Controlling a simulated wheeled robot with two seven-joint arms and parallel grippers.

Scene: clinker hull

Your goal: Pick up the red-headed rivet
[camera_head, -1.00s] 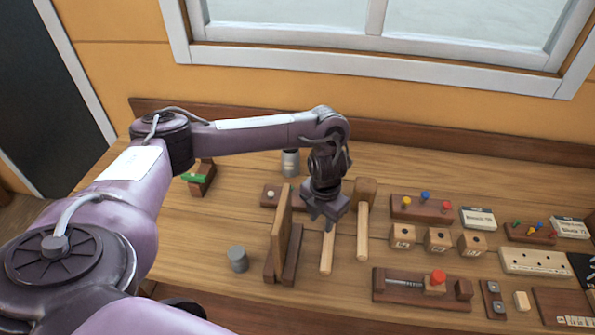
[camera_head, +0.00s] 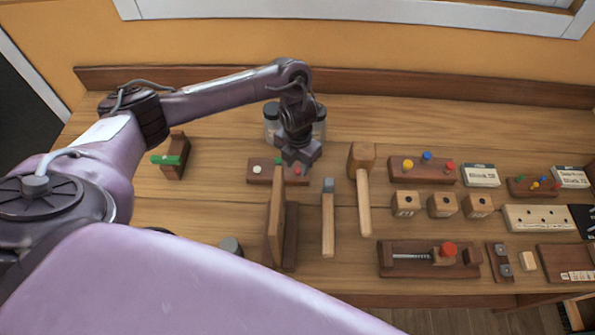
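A dark brown block (camera_head: 262,180) on the bench bears a white-headed, a green-headed and a red-headed rivet (camera_head: 297,171) in a row. The red head is at its right end, just below my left gripper in the picture. My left gripper (camera_head: 299,160) points down over the right part of this block. Its fingers look apart, with nothing seen between them; the exact gap to the red head is hard to judge. Another brown block (camera_head: 428,176) to the right bears yellow, blue and red (camera_head: 450,167) heads. My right gripper is out of view.
An upright wooden board (camera_head: 276,225) stands just in front of the block. A hammer (camera_head: 328,225) and a mallet (camera_head: 363,195) lie to the right. Jars (camera_head: 272,120) stand behind the gripper. A clamp with a red knob (camera_head: 449,249) is near the front edge.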

